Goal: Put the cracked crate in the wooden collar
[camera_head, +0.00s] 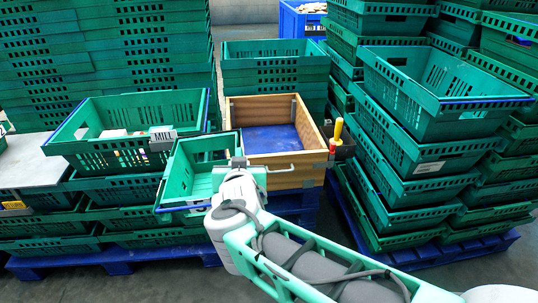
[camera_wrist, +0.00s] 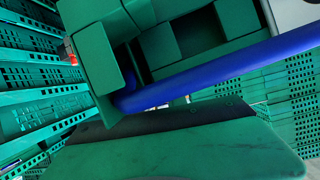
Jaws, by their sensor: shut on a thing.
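A small green crate (camera_head: 203,182) with a blue bar along its near edge is held in front of the wooden collar's left side, its near end lower in the picture. I cannot make out a crack in it. My gripper (camera_head: 238,163) is shut on the crate's right side, and the wrist partly hides the grip. In the wrist view the crate (camera_wrist: 190,40) and its blue bar (camera_wrist: 220,72) fill the top and middle. The wooden collar (camera_head: 308,125) is open at the top, with a bare blue floor (camera_head: 270,139). Its near left corner is hidden behind the crate and my gripper.
A larger green crate (camera_head: 98,118) marked MILL tops the left stack, close to the held crate. Tall stacks of green crates (camera_head: 440,90) stand on the right. A dark holder (camera_head: 345,149) with yellow- and red-handled tools hangs at the collar's right side.

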